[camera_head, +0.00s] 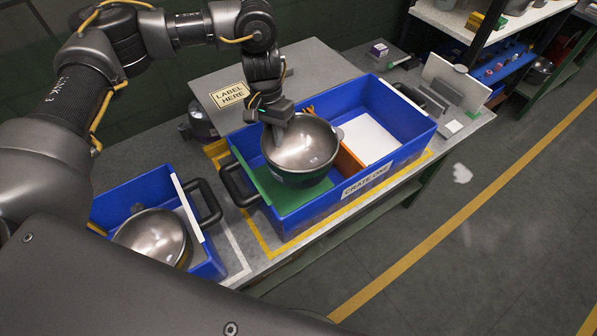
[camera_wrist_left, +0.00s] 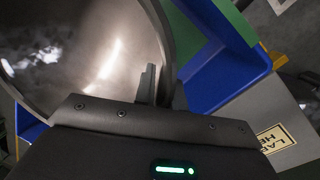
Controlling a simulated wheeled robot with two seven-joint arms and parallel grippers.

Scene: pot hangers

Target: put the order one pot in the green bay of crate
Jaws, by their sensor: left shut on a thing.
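A steel pot (camera_head: 300,149) is at the green bay (camera_head: 262,184) of the blue crate labelled CRATE ONE (camera_head: 408,152). My left gripper (camera_head: 281,127) is shut on the pot's rim at its far left side. The pot (camera_wrist_left: 95,55) fills the upper left of the left wrist view, with a finger (camera_wrist_left: 150,85) against its wall. The pot covers part of the green floor; whether its base touches that floor is hidden. The bay with a white floor (camera_head: 368,138) is empty. My right gripper is not in view.
An orange divider (camera_head: 347,162) stands right of the pot. A second blue crate (camera_head: 135,190) with another steel pot (camera_head: 153,236) is at lower left. A LABEL HERE plate (camera_head: 230,95) lies behind the crate. A grey stand (camera_head: 455,85) is at the right end of the bench.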

